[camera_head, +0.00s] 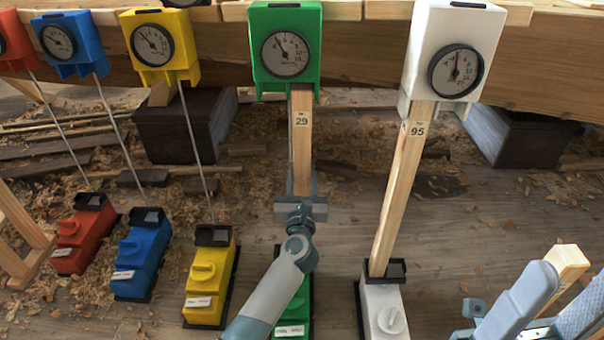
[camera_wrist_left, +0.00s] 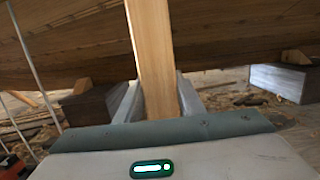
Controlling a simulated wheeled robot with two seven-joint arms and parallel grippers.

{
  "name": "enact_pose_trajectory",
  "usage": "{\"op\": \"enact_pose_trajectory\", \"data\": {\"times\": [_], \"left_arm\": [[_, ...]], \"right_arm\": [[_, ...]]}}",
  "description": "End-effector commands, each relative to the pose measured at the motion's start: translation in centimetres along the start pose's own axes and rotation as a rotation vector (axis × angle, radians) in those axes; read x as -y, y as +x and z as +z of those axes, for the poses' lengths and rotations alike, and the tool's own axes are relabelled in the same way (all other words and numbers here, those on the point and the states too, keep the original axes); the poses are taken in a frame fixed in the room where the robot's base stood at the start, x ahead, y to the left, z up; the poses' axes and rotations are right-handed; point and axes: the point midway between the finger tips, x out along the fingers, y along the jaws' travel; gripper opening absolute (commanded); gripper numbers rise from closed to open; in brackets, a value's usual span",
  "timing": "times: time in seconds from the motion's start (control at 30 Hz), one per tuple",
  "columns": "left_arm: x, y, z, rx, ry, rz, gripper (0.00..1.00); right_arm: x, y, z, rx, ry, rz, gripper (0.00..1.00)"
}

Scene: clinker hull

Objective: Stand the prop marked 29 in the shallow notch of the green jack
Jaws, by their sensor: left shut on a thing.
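The prop marked 29 (camera_head: 302,145) is a pale wooden post, nearly upright, its top at the underside of the green gauge box (camera_head: 285,80). My left gripper (camera_head: 300,190) is shut on its lower part; the left wrist view shows the post (camera_wrist_left: 155,65) between the two fingers (camera_wrist_left: 155,105). The green jack (camera_head: 293,315) stands below, largely covered by my left arm. The prop's foot and the jack's notch are hidden, so I cannot tell whether they touch.
A prop marked 95 (camera_head: 403,185) leans between the white gauge box (camera_head: 455,55) and white jack (camera_head: 383,305). Yellow (camera_head: 208,285), blue (camera_head: 140,260) and red (camera_head: 84,235) jacks stand left, with thin rods above. Dark blocks (camera_head: 180,130) sit under the hull (camera_head: 360,60). Shavings litter the floor.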

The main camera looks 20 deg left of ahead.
Motion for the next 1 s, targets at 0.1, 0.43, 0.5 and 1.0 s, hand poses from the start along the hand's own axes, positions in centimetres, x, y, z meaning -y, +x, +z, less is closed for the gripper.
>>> {"op": "enact_pose_trajectory", "data": {"times": [0.1, 0.43, 0.5, 1.0], "left_arm": [[0.03, 0.05, 0.23, 0.004, -0.001, 0.0, 0.0], [0.03, 0.01, 0.02, 0.003, -0.001, 0.0, 0.0], [0.03, -0.01, -0.07, 0.003, -0.001, 0.0, 0.0], [0.03, -0.1, -0.63, 0.003, -0.001, 0.0, 0.0]], "right_arm": [[0.01, -0.04, 0.1, 0.002, 0.0, 0.0, 0.57], [0.01, -0.25, 0.17, 0.004, 0.0, 0.001, 0.57], [0.01, -0.32, 0.17, 0.004, 0.0, 0.001, 0.57], [0.01, -0.7, 0.08, 0.002, 0.0, 0.001, 0.57]]}}
